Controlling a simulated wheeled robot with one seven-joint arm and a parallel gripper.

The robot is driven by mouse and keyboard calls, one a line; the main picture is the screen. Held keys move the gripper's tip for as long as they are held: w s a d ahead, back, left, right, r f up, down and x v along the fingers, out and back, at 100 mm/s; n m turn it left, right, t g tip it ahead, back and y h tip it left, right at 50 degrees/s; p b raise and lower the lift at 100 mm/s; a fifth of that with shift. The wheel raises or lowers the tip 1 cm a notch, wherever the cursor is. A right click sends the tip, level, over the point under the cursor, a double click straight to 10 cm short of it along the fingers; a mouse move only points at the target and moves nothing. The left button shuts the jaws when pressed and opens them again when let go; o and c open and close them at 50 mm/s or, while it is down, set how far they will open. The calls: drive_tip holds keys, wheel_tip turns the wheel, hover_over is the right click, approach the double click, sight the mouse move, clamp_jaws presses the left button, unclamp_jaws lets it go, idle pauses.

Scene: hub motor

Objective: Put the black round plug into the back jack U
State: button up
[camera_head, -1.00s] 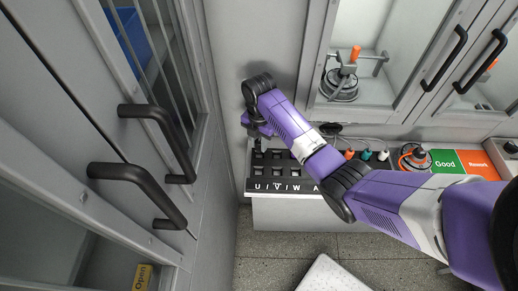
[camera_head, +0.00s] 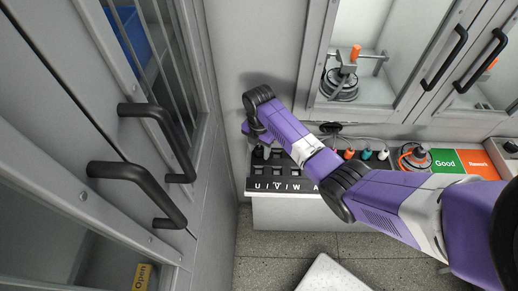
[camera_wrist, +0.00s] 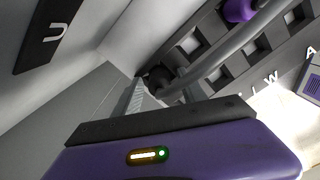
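The black jack board (camera_head: 284,186) has white letters and rows of square jacks; U is at its left end. The black round plug (camera_head: 258,152) stands at the board's back left corner, in line with U. How deep it sits is hard to tell. In the wrist view the plug (camera_wrist: 160,74) shows dark between and beyond my fingertips, with a grey cable (camera_wrist: 232,45) leading to the upper right. My gripper (camera_wrist: 165,90) has its fingers apart, with gaps beside the plug. In the head view it is just above the plug, partly hidden by my wrist.
Orange (camera_head: 349,154), teal (camera_head: 366,154) and white (camera_head: 383,155) plugs stand right of the board. A hub motor (camera_head: 414,158) and green Good (camera_head: 445,161) and orange Rework (camera_head: 478,163) areas lie further right. A cabinet with black handles (camera_head: 158,130) stands close on the left.

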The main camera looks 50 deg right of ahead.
sight(259, 148)
wheel_tip(259, 148, up, 12)
drive_tip(key=b, duration=0.1)
drive_tip(key=shift+r, duration=0.15)
idle(0.5)
idle(0.5)
